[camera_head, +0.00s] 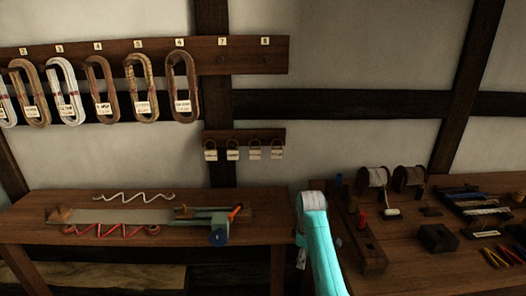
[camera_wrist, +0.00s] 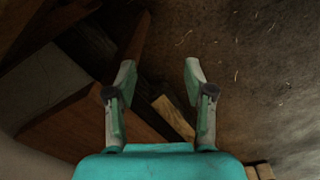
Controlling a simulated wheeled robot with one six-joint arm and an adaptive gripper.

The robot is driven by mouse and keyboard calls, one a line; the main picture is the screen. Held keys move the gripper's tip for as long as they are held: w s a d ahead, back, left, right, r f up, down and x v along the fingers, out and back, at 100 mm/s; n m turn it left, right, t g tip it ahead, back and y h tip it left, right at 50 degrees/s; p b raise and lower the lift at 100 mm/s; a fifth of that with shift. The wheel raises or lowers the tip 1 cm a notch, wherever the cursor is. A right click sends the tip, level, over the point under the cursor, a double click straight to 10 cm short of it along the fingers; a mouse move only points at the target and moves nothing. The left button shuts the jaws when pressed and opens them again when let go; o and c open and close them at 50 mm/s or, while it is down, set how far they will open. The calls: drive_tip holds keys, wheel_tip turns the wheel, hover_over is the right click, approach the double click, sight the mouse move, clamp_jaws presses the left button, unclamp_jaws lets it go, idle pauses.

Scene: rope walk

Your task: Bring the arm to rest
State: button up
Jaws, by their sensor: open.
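My gripper (camera_wrist: 158,85) shows in the wrist view with its two fingers apart and nothing between them. Below it are dark wooden parts and a brown floor with pale bits of straw. In the head view my turquoise arm (camera_head: 322,250) stands in front of the gap between the left bench and the right bench. My gripper's fingers are not clear in the head view.
The left bench (camera_head: 30,222) bears a white zigzag cord (camera_head: 134,197), a red zigzag cord (camera_head: 110,231) and a clamp-like device (camera_head: 208,217). The right bench (camera_head: 415,262) holds spools (camera_head: 374,177) and tools. Coiled ropes (camera_head: 103,90) hang from a numbered board (camera_head: 235,57) on the wall.

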drive_tip(key=s+f+m+t, duration=0.2)
drive_tip(key=s+f, duration=0.4)
drive_tip(key=f, duration=0.4)
drive_tip(key=s+f+m+t, duration=0.1)
drive_tip(key=s+f+t, duration=0.1)
drive_tip(key=s+f, duration=0.65)
drive_tip(key=s+f+m+t, duration=0.1)
drive_tip(key=s+f, duration=0.1)
drive_tip(key=s, duration=0.3)
drive_tip(key=s+d+f+m+t, duration=0.1)
drive_tip(key=s+f, duration=0.1)
drive_tip(key=s, duration=0.4)
drive_tip(key=s+f+m+t, duration=0.1)
drive_tip(key=s+f, duration=0.2)
drive_tip(key=s, duration=0.2)
drive_tip(key=s+r+m+t, duration=0.2)
drive_tip(key=s+r, duration=0.3)
drive_tip(key=s, duration=0.4)
drive_tip(key=s+r+m+t, duration=0.1)
drive_tip(key=s+r+t, duration=0.1)
drive_tip(key=s+r, duration=0.5)
drive_tip(key=s+r+m+t, duration=0.3)
drive_tip(key=s+r, duration=1.1)
drive_tip(key=r, duration=0.4)
drive_tip(key=shift+d, duration=0.35)
